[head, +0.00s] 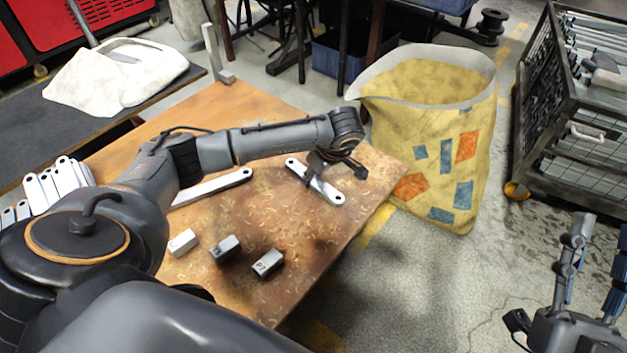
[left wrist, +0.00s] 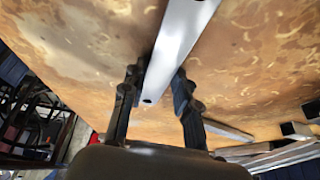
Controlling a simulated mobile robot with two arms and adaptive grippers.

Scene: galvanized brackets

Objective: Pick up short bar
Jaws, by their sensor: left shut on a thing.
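The short bar (head: 327,190) is a flat, light metal strip with rounded ends and a hole near each end. It is near the right edge of the wooden table. My left gripper (head: 318,178) is over its middle and shut on it. In the left wrist view the bar (left wrist: 182,40) runs between the two fingers of the left gripper (left wrist: 157,84). Whether the bar still touches the tabletop, I cannot tell. My right gripper (head: 597,235) is at the lower right, away from the table, with its fingers apart and empty.
A longer bar (head: 215,187) lies left of the short bar. Several metal brackets (head: 60,180) stand at the table's left. Three small blocks (head: 225,249) sit at the front. A yellow patterned sack (head: 440,150) stands close to the table's right corner. A wire cage (head: 570,110) is further right.

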